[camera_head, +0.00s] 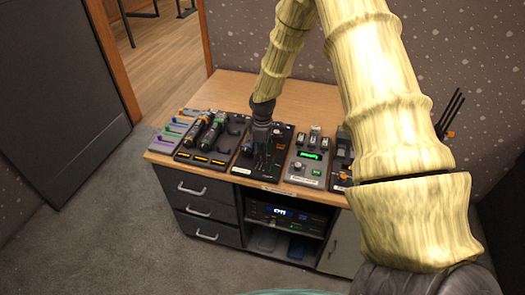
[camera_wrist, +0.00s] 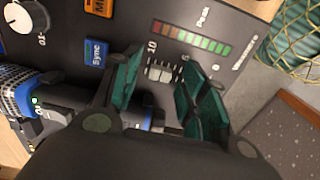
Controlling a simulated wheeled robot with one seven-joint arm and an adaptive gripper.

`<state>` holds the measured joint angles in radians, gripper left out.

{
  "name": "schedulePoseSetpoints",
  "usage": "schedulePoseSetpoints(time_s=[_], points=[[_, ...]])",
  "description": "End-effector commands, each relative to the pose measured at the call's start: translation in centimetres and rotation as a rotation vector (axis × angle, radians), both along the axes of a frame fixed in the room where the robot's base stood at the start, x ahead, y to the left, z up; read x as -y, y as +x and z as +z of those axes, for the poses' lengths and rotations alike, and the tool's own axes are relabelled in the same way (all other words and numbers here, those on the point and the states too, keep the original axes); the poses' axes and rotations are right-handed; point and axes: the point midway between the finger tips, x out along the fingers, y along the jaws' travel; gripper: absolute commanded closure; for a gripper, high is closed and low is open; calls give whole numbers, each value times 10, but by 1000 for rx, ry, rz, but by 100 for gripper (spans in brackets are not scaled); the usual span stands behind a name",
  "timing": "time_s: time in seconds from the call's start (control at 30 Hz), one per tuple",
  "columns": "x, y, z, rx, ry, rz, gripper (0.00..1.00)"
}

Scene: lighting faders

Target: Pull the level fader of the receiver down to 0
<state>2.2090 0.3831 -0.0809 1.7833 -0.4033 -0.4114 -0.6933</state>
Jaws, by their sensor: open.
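The receiver (camera_head: 246,168) is a dark sloped panel on the wooden desk, under my gripper (camera_head: 262,146). In the wrist view its panel (camera_wrist: 218,20) carries a fader scale marked 10 to 0 and a row of green-to-red peak lights. The pale grey level fader cap (camera_wrist: 160,73) sits near the 10 end of the scale. My gripper (camera_wrist: 165,90) is open, with one dark green finger on each side of the cap. Whether either finger touches the cap cannot be told. The fader is hidden by my gripper in the head view.
Two microphones (camera_head: 207,132) lie in a tray to the left of the receiver. A unit with a green display (camera_head: 308,155) stands to its right. A blue Sync button (camera_wrist: 96,52) and a white knob (camera_wrist: 27,16) are on the receiver panel.

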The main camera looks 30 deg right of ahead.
Motion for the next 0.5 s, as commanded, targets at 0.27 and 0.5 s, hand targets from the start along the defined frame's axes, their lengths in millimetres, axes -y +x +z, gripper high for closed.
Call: schedulePoseSetpoints(time_s=[0.27, 0.5], points=[[0, 0, -2, 1, 0, 0, 57], [0, 0, -2, 1, 1, 0, 88]])
